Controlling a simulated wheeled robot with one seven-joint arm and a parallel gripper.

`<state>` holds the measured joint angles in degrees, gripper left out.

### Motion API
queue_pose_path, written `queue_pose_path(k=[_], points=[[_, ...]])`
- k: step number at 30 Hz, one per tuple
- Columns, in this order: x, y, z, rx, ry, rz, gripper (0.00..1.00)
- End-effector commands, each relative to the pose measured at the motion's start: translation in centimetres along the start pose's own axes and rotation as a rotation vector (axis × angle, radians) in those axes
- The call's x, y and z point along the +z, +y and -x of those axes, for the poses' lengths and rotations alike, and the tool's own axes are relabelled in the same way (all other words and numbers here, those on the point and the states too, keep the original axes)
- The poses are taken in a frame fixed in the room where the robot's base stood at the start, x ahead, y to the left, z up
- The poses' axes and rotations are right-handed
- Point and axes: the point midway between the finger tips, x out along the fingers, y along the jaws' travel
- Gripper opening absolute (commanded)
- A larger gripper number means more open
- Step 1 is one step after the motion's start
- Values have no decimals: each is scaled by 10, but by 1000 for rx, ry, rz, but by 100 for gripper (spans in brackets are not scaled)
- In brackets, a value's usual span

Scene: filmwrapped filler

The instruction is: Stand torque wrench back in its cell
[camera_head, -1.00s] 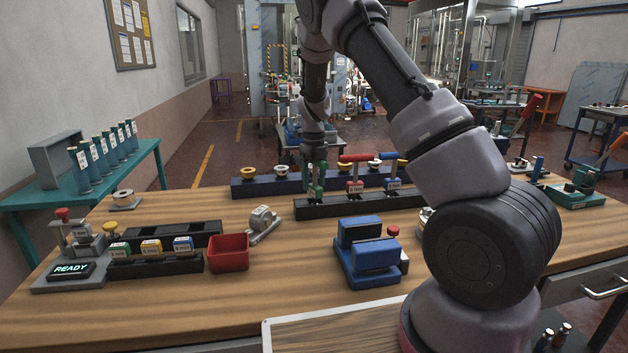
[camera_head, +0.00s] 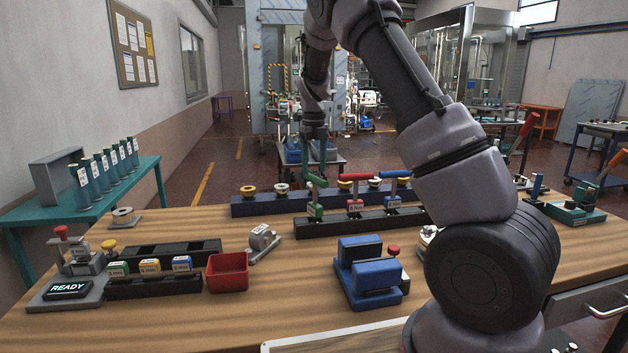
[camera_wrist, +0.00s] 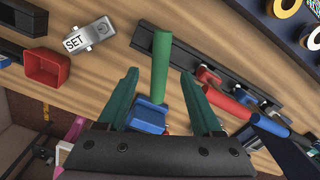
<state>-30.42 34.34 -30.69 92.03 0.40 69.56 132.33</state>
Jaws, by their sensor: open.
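The green torque wrench (camera_head: 315,209) stands upright at the left end of the black rack (camera_head: 420,217). Its green handle also shows in the wrist view (camera_wrist: 161,65), turned to a different angle from the red and blue handles. A red wrench (camera_head: 355,177) and a blue wrench (camera_head: 396,174) stand to its right in the same rack. My gripper (camera_head: 314,150) is open and empty just above the green wrench. In the wrist view my fingers are spread wide, with the green handle beyond and between them, not touching. How deep its foot sits is hidden.
A blue fixture (camera_head: 370,272) stands in front of the rack. A SET-marked tool (camera_wrist: 88,38) and a red bin (camera_head: 228,270) lie to the left. A dark blue rack (camera_head: 262,207) with round pieces runs behind. Wooden tabletop between them is free.

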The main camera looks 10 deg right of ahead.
Motion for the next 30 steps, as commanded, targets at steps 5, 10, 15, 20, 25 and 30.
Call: queue_pose_path(k=[5, 10, 15, 20, 25, 30], points=[[-6, -2, 18, 11, -15, 36, 67], [-41, -6, 64, 53, -105, 275, 67], [-100, -1, 121, 39, -251, 671, 67], [-161, 11, 162, -62, -370, 1061, 67], [-227, 32, 190, -255, -437, 1477, 67], [-288, 55, 199, -501, -403, 1872, 67]])
